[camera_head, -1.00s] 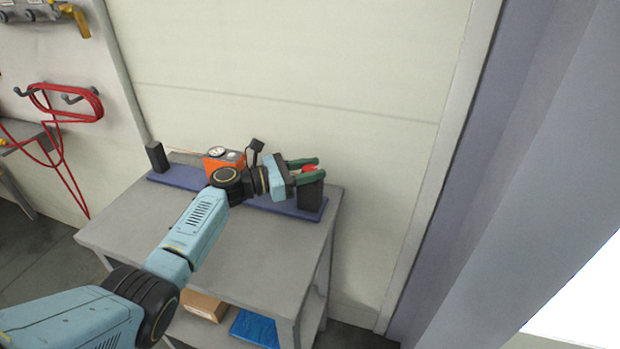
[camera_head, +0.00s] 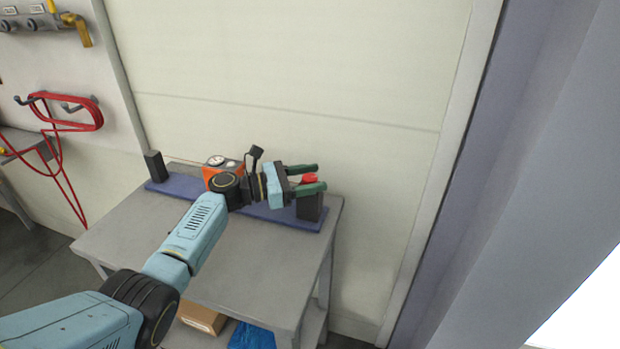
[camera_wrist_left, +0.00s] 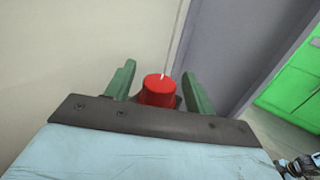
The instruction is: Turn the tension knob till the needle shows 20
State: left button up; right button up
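The red tension knob (camera_head: 309,178) sits on the black block (camera_head: 309,206) at the right end of the blue base plate. In the left wrist view the knob (camera_wrist_left: 159,90) has a white mark on its top edge. My left gripper (camera_head: 313,176) is open, with one green finger on each side of the knob. In the left wrist view gaps show between the knob and the fingers (camera_wrist_left: 159,88). The orange gauge box (camera_head: 214,172) with a round white dial (camera_head: 216,160) stands behind my wrist; its needle is too small to read. My right gripper is not in view.
The blue plate (camera_head: 181,184) lies along the back of the grey table (camera_head: 150,232), near the pale wall. A black post (camera_head: 156,166) stands at its left end. A cardboard box (camera_head: 202,317) and a blue item (camera_head: 252,336) lie on the lower shelf.

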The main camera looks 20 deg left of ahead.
pick_arm(q)
jog(key=v, duration=1.3)
jog(key=shift+a+p, duration=0.2)
jog(key=shift+p, duration=0.15)
jog(key=shift+s, duration=0.1)
